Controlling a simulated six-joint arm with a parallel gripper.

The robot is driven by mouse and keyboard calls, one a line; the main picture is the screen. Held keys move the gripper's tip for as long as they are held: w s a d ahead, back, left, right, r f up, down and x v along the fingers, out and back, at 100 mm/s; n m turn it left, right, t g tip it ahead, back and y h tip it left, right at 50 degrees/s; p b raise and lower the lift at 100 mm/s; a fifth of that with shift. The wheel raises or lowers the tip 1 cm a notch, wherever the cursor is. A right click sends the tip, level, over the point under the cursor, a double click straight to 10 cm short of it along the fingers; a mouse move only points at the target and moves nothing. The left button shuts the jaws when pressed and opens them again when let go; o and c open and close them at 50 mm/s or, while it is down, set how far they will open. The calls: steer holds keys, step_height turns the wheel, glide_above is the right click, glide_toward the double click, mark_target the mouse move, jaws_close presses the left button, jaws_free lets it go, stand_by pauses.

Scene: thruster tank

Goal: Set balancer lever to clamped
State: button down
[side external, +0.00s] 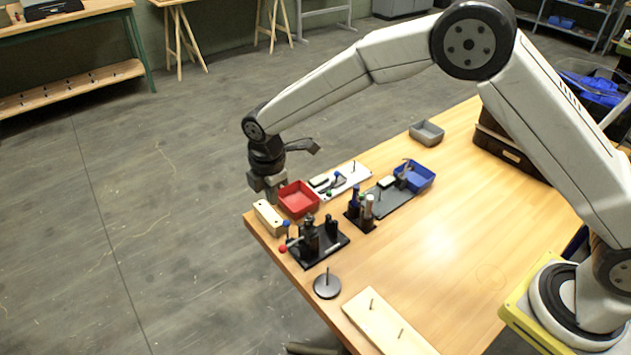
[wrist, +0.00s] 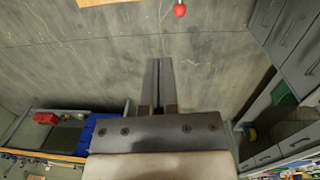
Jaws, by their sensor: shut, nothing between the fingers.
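A black fixture (side external: 318,242) stands on a dark base near the table's left corner. A lever with a red ball knob (side external: 283,249) sticks out from its left side, past the table edge; I take this as the balancer lever. The red knob also shows at the top of the wrist view (wrist: 179,10), on a thin rod. My gripper (side external: 271,198) points down at the table's far left corner, behind the cream block (side external: 268,217) and left of the red bin. In the wrist view its fingers (wrist: 158,62) are together, empty and apart from the knob.
A red bin (side external: 298,199), white plate (side external: 340,181), blue bin (side external: 415,176) and grey tray (side external: 427,133) line the far side. A holder with upright tools (side external: 361,214) stands right of the fixture. A round weight (side external: 327,286) and pegged board (side external: 388,325) lie nearer. The table's middle right is clear.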

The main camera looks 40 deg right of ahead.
steer(key=shift+w+a+f+n, duration=0.2)
steer(key=shift+a+f+n, duration=0.1)
steer(key=shift+a+n, duration=0.25)
steer(key=shift+w+a+f+n, duration=0.2)
steer(key=shift+a+f+n, duration=0.15)
steer(key=shift+a, duration=0.3)
steer(key=shift+f, duration=0.1)
glide_above(287, 231)
steer(key=a, duration=0.4)
step_height(287, 231, down, 10)
steer(key=shift+s+d+f, duration=0.15)
steer(key=shift+d+f, duration=0.05)
steer(key=shift+d, duration=0.7)
